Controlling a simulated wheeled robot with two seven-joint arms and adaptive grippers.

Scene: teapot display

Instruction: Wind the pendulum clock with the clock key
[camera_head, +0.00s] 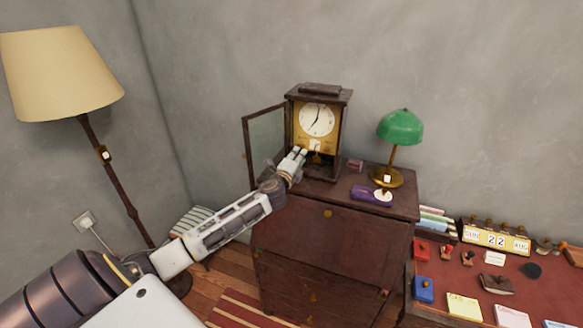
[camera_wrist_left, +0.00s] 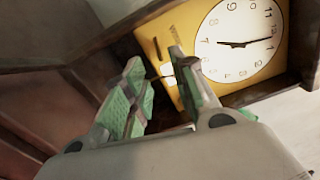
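The pendulum clock (camera_head: 318,119) stands upright on the dark wooden cabinet. Its glass door (camera_head: 265,147) is swung open to the left, baring the white dial and a yellow panel with a small pale patch. My left gripper (camera_head: 299,153) reaches in at the lower front of the clock. In the left wrist view, the clock's dial (camera_wrist_left: 238,40) is at the upper right, and my left gripper (camera_wrist_left: 156,60) points at the yellow panel. Its green-padded fingers are apart with no held object visible. I cannot make out the clock key. My right gripper is out of view.
A green desk lamp (camera_head: 400,128), a purple item (camera_head: 363,192) and a small dark box (camera_head: 355,165) are on the cabinet (camera_head: 300,223), right of the clock. A floor lamp (camera_head: 62,75) stands left. A red-topped desk (camera_head: 540,296) with stationery is at right.

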